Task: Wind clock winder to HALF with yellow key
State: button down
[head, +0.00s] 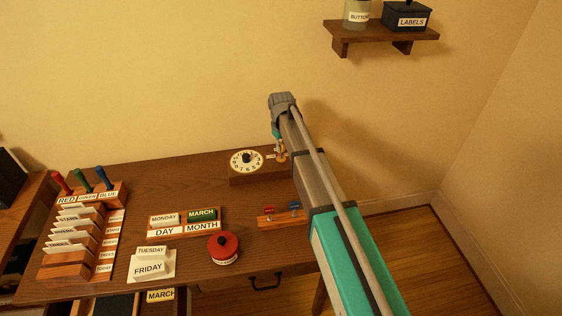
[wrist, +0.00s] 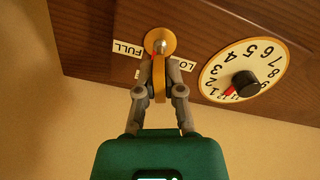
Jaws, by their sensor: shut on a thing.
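The yellow key (wrist: 159,82) is held between the fingers of my gripper (wrist: 160,72), which is shut on it. The key's tip meets the round yellow winder plate (wrist: 161,36) on the wooden clock box (wrist: 90,30); how deep it sits is hidden. A FULL label (wrist: 127,49) and a partly covered LOW label (wrist: 184,65) flank the winder. The HALF label is mostly hidden behind the fingers. A bit of red shows beside the key. In the head view my gripper (head: 280,150) is at the right end of the clock box (head: 262,177).
The clock dial (wrist: 232,72) with a black knob is beside the winder. A rack with red and blue keys (head: 281,216) is in front of the box. A red pot (head: 223,247), calendar blocks (head: 183,222) and a card sorter (head: 80,235) occupy the desk. A shelf (head: 380,38) hangs above.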

jog(key=c, duration=0.7)
grip_release()
jog(key=shift+o, duration=0.3)
jog(key=o, duration=0.4)
jog(key=shift+o, duration=0.2)
jog(key=shift+d+r+p, duration=0.1)
jog(key=shift+r+p, duration=0.2)
jog(key=shift+p, duration=0.05)
jog(key=shift+r+p, duration=3.6)
jog(key=shift+r, duration=0.1)
